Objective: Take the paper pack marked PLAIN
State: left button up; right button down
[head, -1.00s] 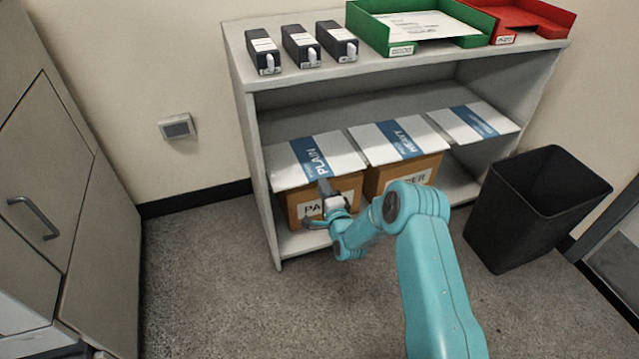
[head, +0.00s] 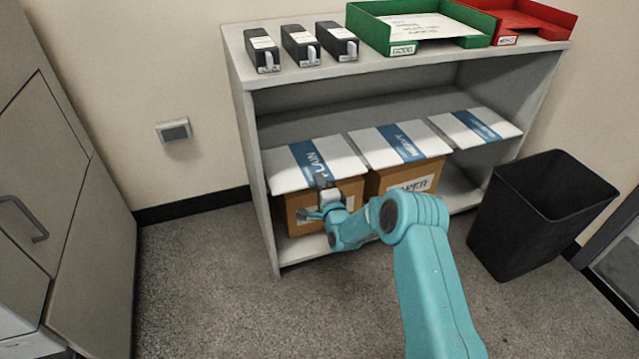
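My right gripper (head: 315,198) is at this front edge. One dark finger shows over the top of the edge, covering part of the lettering, and the other shows lower, in front of the box. The fingers look apart; contact with the pack cannot be made out. My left gripper is not in view.
A pack marked HEAVY (head: 372,145) lies close on the right, with another pack (head: 452,128) beyond. The shelf unit (head: 262,170) carries black file boxes, a green tray (head: 372,30) and a red tray (head: 545,20) on top. A black bin (head: 510,225) stands at right. Floor at left is clear.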

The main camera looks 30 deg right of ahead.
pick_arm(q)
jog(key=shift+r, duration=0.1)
pick_arm(e)
notch_tip(320, 180, up, 2)
jog(key=shift+p, duration=0.7)
jog(key=shift+r, duration=0.15)
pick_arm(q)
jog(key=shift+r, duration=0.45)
